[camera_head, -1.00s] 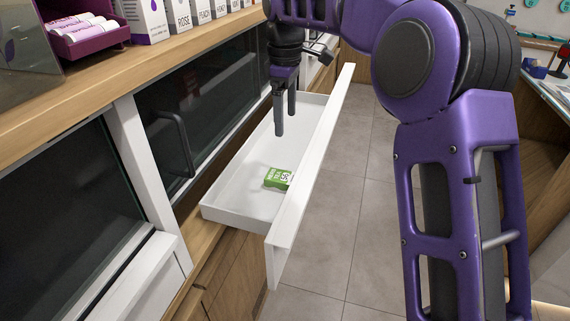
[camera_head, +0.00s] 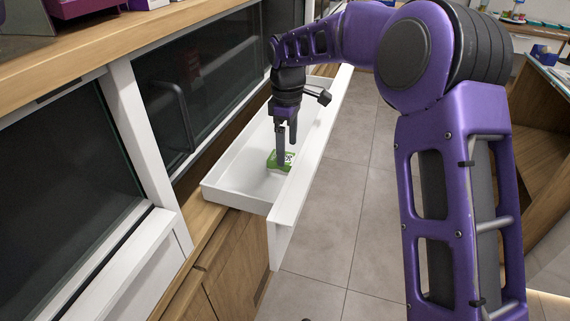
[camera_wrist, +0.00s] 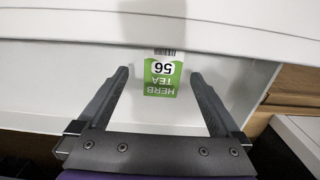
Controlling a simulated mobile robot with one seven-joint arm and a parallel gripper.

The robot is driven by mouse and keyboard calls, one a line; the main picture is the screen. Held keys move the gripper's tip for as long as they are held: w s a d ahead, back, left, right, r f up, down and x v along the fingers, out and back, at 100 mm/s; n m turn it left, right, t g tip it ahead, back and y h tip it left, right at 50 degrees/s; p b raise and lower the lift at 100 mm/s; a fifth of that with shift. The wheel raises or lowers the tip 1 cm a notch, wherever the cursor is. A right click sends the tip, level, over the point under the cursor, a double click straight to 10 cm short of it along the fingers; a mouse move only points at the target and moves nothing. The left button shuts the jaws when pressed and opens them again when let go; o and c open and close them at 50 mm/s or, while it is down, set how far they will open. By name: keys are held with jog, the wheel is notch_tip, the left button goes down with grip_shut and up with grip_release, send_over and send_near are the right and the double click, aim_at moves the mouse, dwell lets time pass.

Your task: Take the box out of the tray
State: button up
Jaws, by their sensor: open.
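A small green and white box (camera_head: 273,161) lies in the white pull-out tray (camera_head: 234,198), near the tray's front wall. In the wrist view the box (camera_wrist: 162,78) reads "HERB TEA 56" upside down and lies between and just beyond my fingertips. My gripper (camera_head: 287,150) points down into the tray, and its fingers hide part of the box in the head view. In the wrist view the fingers of my gripper (camera_wrist: 160,75) are apart, with a gap on each side of the box. Whether the fingertips reach down to the box's height is hard to tell.
The tray's tall white front panel (camera_head: 300,190) stands close beside the box. A dark glass door with a black handle (camera_head: 178,115) and the wooden counter (camera_head: 75,62) lie to the left. Open tiled floor (camera_head: 345,190) is to the right.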

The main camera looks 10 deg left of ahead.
jog(key=f, duration=0.4)
jog(key=shift+s+a+b, duration=0.15)
jog(key=shift+a+b, duration=0.1)
jog(key=shift+b, duration=0.05)
jog(key=shift+c, duration=0.3)
jog(key=c, duration=1.4)
